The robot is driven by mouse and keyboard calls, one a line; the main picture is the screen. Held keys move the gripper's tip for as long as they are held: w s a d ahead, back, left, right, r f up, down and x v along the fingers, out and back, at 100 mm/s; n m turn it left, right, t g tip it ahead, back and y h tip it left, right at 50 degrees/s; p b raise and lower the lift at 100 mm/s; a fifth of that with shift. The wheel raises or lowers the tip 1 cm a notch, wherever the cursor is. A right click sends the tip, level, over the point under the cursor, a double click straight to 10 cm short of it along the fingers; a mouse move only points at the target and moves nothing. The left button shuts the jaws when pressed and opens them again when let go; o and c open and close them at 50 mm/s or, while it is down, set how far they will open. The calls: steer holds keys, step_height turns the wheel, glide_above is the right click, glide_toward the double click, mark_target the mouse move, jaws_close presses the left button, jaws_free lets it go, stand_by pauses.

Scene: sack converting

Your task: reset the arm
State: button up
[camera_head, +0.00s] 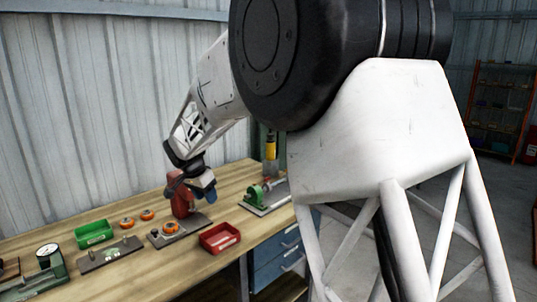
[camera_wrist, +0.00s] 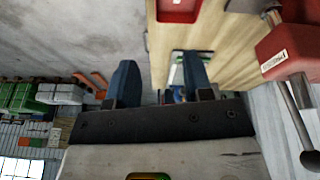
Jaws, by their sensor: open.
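My gripper (camera_head: 207,194) is at the end of my arm, above the wooden workbench (camera_head: 238,181) in the head view. It appears just right of a red press-like device (camera_head: 181,196); I cannot tell whether they touch. In the wrist view my gripper (camera_wrist: 160,76) shows two dark blue fingers set well apart, with nothing between them. The red device (camera_wrist: 290,48) is at the right edge there, with a metal lever hanging from it.
On the bench are a green bin (camera_head: 93,234), a red bin (camera_head: 219,238), orange round parts, a dial gauge stand (camera_head: 50,258) and a green machine (camera_head: 262,192). A corrugated wall stands behind. My arm hides much of the right side.

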steer(key=s+d+r+n+y, duration=0.15)
steer(key=s+d+r, duration=0.25)
steer(key=s+d, duration=0.75)
steer(key=s+d+r+n, duration=0.2)
steer(key=s+d+r, duration=0.2)
steer(key=s+d, duration=0.7)
steer(key=s+d+f+n, duration=0.1)
steer(key=s+d+f, duration=0.1)
steer(key=s+d, duration=0.6)
steer(key=s+d+f+n, duration=0.2)
steer(key=s+d, duration=0.6)
steer(key=s, duration=0.7)
steer(key=shift+s+f+y, duration=0.15)
steer(key=shift+f+y, duration=0.2)
steer(key=shift+f, duration=0.3)
